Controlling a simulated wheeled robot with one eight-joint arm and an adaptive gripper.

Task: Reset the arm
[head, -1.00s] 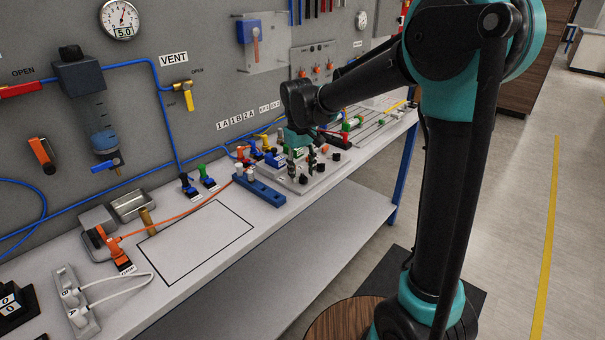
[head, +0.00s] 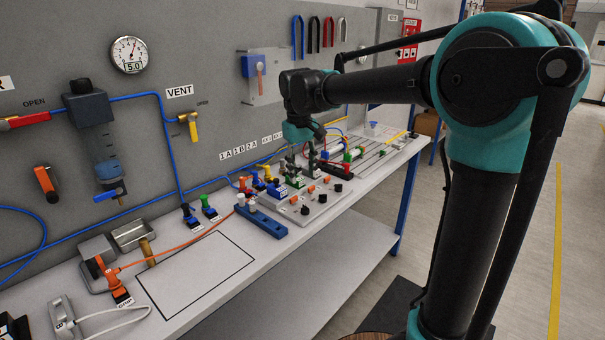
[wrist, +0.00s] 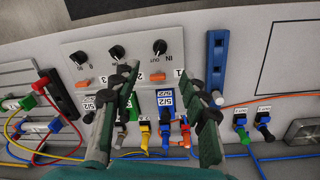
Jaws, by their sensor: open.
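My gripper (head: 302,152) hangs at the end of my arm over the bench, above the grey valve panel (head: 318,207). In the wrist view my gripper (wrist: 163,84) shows two dark green fingers, spread apart with nothing held between them. The valve panel with black knobs (wrist: 117,53) and orange levers lies below and beyond the fingers. The fingers look above the panel; the exact height is hard to tell.
A blue manifold bar (head: 262,222) and an outlined empty area (head: 195,272) lie on the bench. A grey backboard with a gauge (head: 129,54) and blue hoses rises behind. Green and red connectors (head: 350,156) stand farther along. The floor on the right is clear.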

